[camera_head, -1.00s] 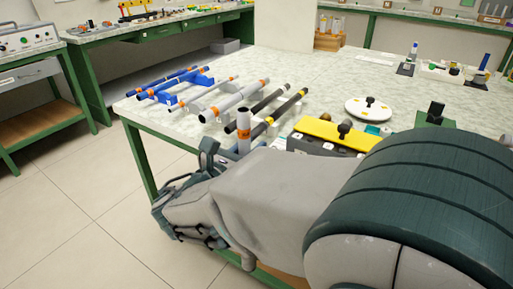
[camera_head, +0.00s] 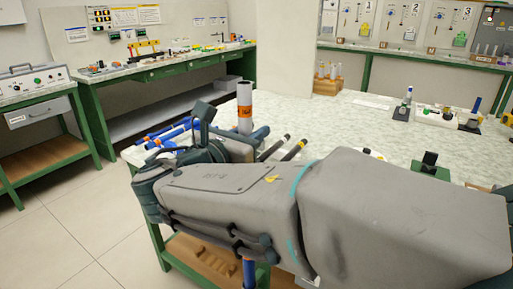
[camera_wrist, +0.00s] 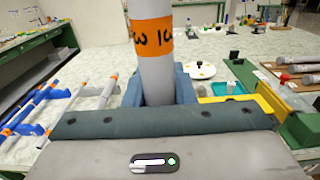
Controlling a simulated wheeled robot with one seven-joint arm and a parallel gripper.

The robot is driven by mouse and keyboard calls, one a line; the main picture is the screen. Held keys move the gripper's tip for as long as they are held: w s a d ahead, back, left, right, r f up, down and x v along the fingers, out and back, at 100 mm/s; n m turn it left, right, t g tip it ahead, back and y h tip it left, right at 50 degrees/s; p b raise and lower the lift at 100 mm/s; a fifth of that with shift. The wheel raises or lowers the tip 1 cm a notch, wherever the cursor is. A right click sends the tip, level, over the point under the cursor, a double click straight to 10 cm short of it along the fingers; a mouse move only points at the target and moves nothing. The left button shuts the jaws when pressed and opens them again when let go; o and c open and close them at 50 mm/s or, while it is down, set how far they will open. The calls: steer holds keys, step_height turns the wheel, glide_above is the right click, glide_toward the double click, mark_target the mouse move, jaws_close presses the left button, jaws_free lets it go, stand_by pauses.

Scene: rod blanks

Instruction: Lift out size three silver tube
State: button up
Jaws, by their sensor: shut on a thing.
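A silver-grey tube (camera_head: 245,93) with an orange label stands upright in my gripper (camera_head: 236,143), with its top end well above the jaws. In the wrist view the tube (camera_wrist: 153,75) passes between the two blue-grey fingers of my gripper (camera_wrist: 158,88). The fingers are shut on it. Its orange band (camera_wrist: 151,37) bears dark marks that look like a 3 and letters. The tube's lower end is hidden by my gripper and arm.
Other tubes with orange bands lie on blue rests (camera_wrist: 28,112) at the left. Dark rods (camera_head: 294,150) lie right of my gripper. A white round plate (camera_wrist: 194,66) and a yellow-topped block (camera_wrist: 225,99) are on the speckled table (camera_head: 330,118).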

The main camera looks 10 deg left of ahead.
mark_target(251, 89)
step_height(251, 89, up, 9)
steer(key=p, duration=0.3)
steer(key=shift+f, duration=0.2)
steer(key=shift+f, duration=0.1)
